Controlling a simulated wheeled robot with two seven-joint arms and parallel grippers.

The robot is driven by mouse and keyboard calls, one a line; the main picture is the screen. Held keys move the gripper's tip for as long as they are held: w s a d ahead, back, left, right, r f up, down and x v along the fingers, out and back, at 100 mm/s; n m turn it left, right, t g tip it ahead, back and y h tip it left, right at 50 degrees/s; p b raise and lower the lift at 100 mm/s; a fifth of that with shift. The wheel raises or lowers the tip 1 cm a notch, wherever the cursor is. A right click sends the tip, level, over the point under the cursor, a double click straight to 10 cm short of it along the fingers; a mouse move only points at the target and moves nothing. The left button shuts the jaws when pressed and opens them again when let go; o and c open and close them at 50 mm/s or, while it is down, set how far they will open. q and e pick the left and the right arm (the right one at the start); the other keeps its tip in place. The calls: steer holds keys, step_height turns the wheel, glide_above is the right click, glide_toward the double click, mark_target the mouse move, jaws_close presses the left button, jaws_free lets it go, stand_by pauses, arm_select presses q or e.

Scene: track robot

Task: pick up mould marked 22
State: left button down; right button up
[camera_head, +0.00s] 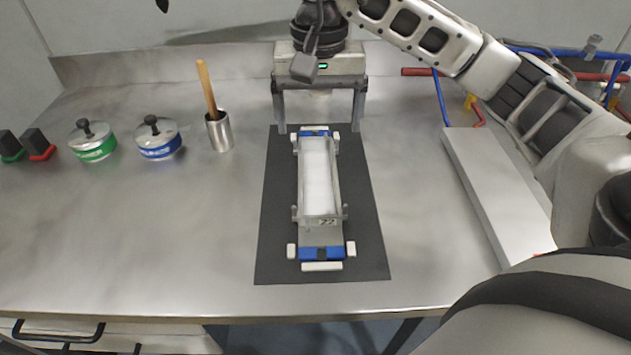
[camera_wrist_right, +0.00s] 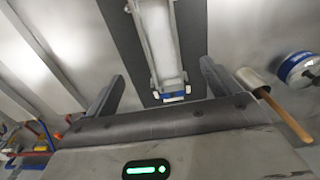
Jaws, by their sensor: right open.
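The mould marked 22 (camera_head: 320,180) is a long pale open box with a "22" label on its near end. It sits on a stand with blue and white end pieces (camera_head: 321,254), on a black mat (camera_head: 272,235). It also shows in the right wrist view (camera_wrist_right: 163,40). My right gripper (camera_head: 320,130) is open and empty at the far end of the mould, its two fingers apart on either side of the far blue end piece. In the right wrist view the open fingers (camera_wrist_right: 160,85) point toward the mould's end. My left gripper is not in view.
A metal cup with a wooden-handled tool (camera_head: 220,132), a blue-banded lidded pot (camera_head: 158,140), a green-banded one (camera_head: 92,141) and two dark blocks (camera_head: 37,145) stand on the left. A long grey slab (camera_head: 495,185) lies on the right. The steel table's front left is clear.

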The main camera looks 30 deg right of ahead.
glide_toward(317, 182)
steer(key=shift+s+a+f, duration=0.15)
steer(key=shift+s+f, duration=0.1)
steer(key=shift+s, duration=0.15)
steer(key=shift+w+f+p, duration=0.2)
steer(key=shift+f+p, duration=0.1)
steer(key=shift+f, duration=1.1)
steer(key=shift+w+f+p, duration=0.15)
steer(key=shift+f+p, duration=0.15)
steer(key=shift+f, duration=1.1)
steer(key=c, duration=1.5)
steer(key=shift+r, duration=0.1)
steer(key=shift+c, duration=0.5)
